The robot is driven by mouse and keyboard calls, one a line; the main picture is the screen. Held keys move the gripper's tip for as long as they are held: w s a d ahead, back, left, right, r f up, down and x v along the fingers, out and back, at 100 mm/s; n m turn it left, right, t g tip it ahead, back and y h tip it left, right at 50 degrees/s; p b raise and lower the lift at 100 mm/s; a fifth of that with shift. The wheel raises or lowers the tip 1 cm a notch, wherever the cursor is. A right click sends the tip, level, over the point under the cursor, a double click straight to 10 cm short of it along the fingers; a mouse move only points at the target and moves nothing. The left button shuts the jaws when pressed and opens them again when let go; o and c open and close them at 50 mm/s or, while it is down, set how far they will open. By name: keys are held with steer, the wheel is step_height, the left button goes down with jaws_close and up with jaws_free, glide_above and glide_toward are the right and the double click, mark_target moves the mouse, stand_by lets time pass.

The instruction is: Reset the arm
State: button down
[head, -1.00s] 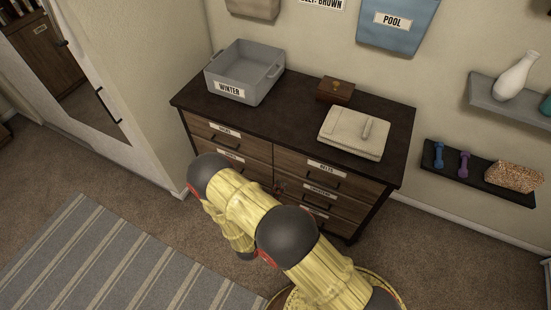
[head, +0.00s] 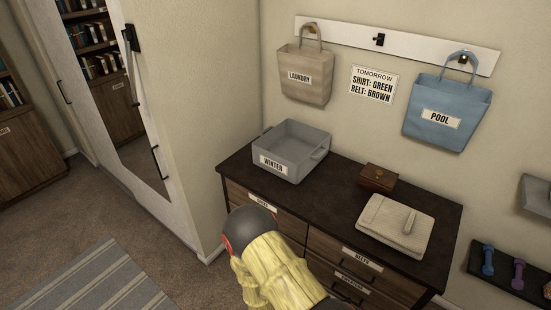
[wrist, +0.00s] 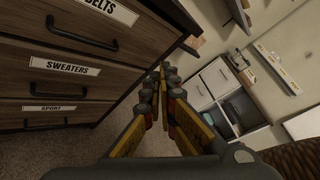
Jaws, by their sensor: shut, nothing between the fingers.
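My gripper (wrist: 161,78) shows in the wrist view, its fingers drawn together with nothing between them. It is beside the dresser's drawer fronts, apart from them as far as I can tell. In the head view my yellow-sleeved arm rises in front of the dresser (head: 300,190), and the gripper itself is hidden there. In the wrist view the drawers labelled BELTS, SWEATERS (wrist: 70,68) and SPORT are closed, each with a dark handle.
On the dresser stand a grey WINTER bin (head: 292,150), a small wooden box (head: 379,178) and a folded beige cloth (head: 393,225). LAUNDRY (head: 305,75) and POOL (head: 446,112) bags hang above. A shelf with dumbbells (head: 517,272) is at right.

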steer(key=s+a+r+m+g+y, duration=0.2)
steer(key=s+r+m+y, duration=0.15)
steer(key=r+m, duration=0.4)
steer(key=s+a+r+m+g+y, duration=0.25)
steer(key=r+m+y, duration=0.25)
steer(key=r+m, duration=0.25)
steer(key=s+a+r+m+g+y, duration=0.2)
steer(key=s+r+m+y, duration=0.15)
steer(key=r+m, duration=0.35)
steer(key=s+d+r+m+t+y, duration=0.1)
steer(key=d+r+m+t+y, duration=0.2)
steer(key=r, duration=1.6)
steer(key=m+t, duration=0.4)
steer(key=t, duration=0.1)
steer(key=shift+s+m, duration=0.2)
steer(key=shift+m, duration=0.1)
steer(key=shift+d, duration=0.1)
